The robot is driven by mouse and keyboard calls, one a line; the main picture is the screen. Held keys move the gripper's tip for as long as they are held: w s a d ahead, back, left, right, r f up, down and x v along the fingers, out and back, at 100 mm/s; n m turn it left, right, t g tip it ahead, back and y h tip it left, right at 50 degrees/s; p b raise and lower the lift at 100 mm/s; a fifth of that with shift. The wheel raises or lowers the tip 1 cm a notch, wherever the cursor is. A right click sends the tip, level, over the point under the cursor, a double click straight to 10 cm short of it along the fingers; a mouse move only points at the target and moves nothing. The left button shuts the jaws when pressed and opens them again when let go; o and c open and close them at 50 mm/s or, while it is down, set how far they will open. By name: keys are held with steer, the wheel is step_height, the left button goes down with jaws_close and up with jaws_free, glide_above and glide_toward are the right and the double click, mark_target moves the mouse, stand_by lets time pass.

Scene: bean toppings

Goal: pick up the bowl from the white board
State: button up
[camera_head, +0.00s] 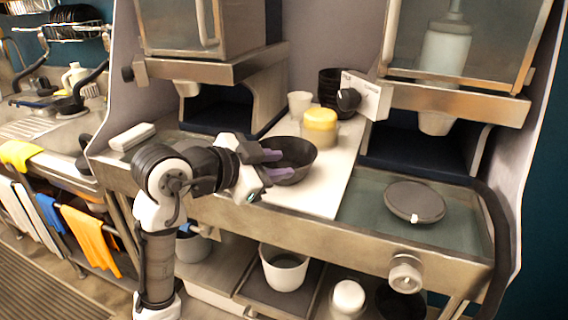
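A dark bowl (298,160) sits upright on the white board (318,194), which lies on the counter. My gripper (275,165) is at the bowl's left side, with its two purple-grey fingers spread apart. One finger reaches over or beside the far left rim and the other lies at the near left side. The fingers partly hide the bowl's left wall. I cannot tell whether either finger touches the bowl.
A yellow-topped container (320,125), a white cup (299,103) and a dark container (343,88) stand behind the bowl. Dispensers flank the board. A round dark lid (414,201) lies at right. A white pot (284,268) stands on the shelf below.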

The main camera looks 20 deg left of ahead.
steer(key=shift+f+p+x, duration=0.15)
steer(key=shift+p+x, duration=0.3)
steer(key=shift+x, duration=0.95)
steer(key=shift+f+p+x, duration=0.1)
steer(key=shift+p+x, duration=0.35)
steer(key=shift+x, duration=1)
steer(key=shift+s+d, duration=0.1)
steer(key=shift+s, duration=0.1)
jaws_close()
